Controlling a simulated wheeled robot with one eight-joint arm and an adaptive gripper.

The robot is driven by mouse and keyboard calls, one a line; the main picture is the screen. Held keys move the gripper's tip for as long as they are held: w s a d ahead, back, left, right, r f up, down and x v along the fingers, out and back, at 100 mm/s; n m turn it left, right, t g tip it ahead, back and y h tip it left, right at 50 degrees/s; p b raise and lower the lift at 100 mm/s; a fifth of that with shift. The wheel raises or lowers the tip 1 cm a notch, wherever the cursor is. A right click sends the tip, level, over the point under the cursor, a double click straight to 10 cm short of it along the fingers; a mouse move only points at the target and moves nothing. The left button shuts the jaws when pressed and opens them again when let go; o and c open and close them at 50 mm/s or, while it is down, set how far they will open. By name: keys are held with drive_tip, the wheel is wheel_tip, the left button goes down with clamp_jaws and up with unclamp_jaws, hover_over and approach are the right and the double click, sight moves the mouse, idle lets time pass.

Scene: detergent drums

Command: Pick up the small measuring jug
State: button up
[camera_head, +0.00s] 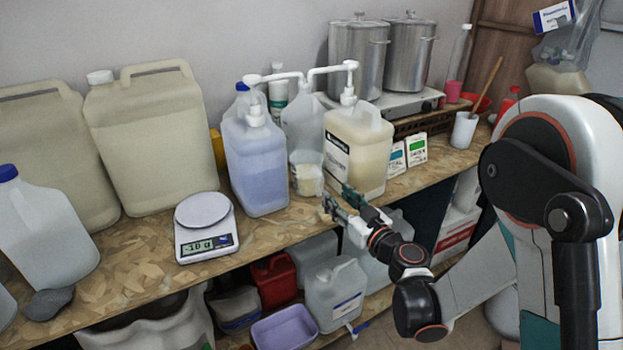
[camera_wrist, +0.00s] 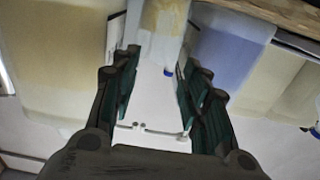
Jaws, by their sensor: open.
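The small measuring jug (camera_head: 308,180) is clear, with pale cream contents low inside. It stands on the wooden shelf between the blue-liquid jug and the yellowish pump jug. My gripper (camera_head: 337,200) is open and empty, in front of the yellowish jug and a little to the right of the measuring jug. In the wrist view, which looks upside down, the measuring jug (camera_wrist: 162,30) is at the top centre, beyond the gap of my open gripper (camera_wrist: 160,80). Its handle cannot be made out clearly.
The blue-liquid jug (camera_head: 257,165) and yellowish pump jug (camera_head: 357,150) stand close on either side, with a clear container (camera_head: 302,125) behind. A digital scale (camera_head: 206,228) sits left on the shelf (camera_head: 130,265). Several containers lie below, including a purple basin (camera_head: 285,328).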

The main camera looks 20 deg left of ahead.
sight(321, 181)
drive_tip(key=x, duration=0.5)
drive_tip(key=shift+w+b, duration=0.1)
drive_tip(key=shift+b, duration=0.3)
drive_tip(key=x, duration=0.1)
drive_tip(key=b+x, duration=0.1)
drive_tip(key=x, duration=0.2)
drive_tip(key=shift+w+a+f+b, duration=0.1)
drive_tip(key=shift+w+f+b, duration=0.05)
drive_tip(key=shift+f+b, duration=0.15)
drive_tip(key=shift+w+a+r, duration=0.15)
drive_tip(key=shift+w+a, duration=0.1)
drive_tip(key=shift+a, duration=0.05)
clamp_jaws()
